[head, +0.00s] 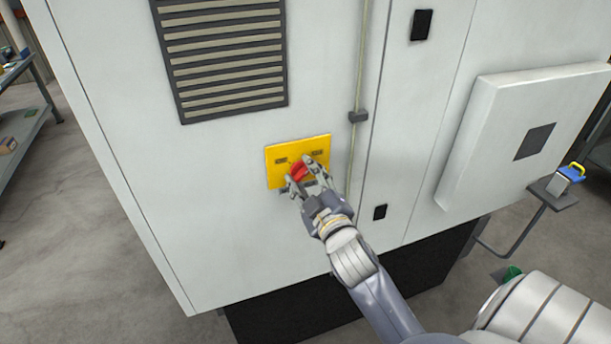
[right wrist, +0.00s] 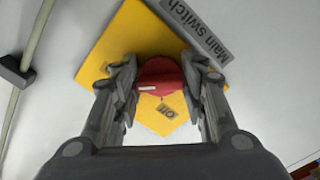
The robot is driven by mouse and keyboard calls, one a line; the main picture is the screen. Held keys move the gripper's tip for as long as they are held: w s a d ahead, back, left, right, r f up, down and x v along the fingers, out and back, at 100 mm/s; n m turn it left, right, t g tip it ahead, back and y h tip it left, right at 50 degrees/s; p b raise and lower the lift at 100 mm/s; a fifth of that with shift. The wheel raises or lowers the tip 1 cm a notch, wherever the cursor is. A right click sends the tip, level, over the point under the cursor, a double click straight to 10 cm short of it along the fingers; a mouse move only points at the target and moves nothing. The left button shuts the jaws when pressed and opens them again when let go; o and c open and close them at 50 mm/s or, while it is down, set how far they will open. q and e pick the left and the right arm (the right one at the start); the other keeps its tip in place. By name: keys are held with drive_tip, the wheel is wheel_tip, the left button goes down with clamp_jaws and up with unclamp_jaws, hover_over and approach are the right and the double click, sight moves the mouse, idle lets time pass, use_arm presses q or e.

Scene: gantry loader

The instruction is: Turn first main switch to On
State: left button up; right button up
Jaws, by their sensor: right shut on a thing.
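The main switch is a red rotary knob (head: 299,171) on a yellow plate (head: 277,174) fixed to the light grey cabinet front. My right gripper (head: 302,176) is shut on the red knob, one finger on each side of it. In the right wrist view the red knob (right wrist: 161,76) sits between the fingertips (right wrist: 160,85) in front of the yellow plate (right wrist: 125,42). A "Main switch" label (right wrist: 197,30) lies along the plate's edge, and a small position label (right wrist: 168,110) shows below the knob. The knob's pointer direction is hard to tell. My left gripper is not in view.
The cabinet has a slatted vent (head: 225,60) above the plate and a thin vertical conduit with a clamp (head: 358,117) to its right. A raised panel (head: 520,135) sits further right. A small bracket shelf (head: 553,194) juts out at the far right.

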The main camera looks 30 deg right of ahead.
idle(0.5)
drive_tip(key=o, duration=1.1)
drive_tip(key=v, duration=1.2)
drive_tip(key=shift+d+f, duration=0.1)
drive_tip(key=shift+f, duration=0.1)
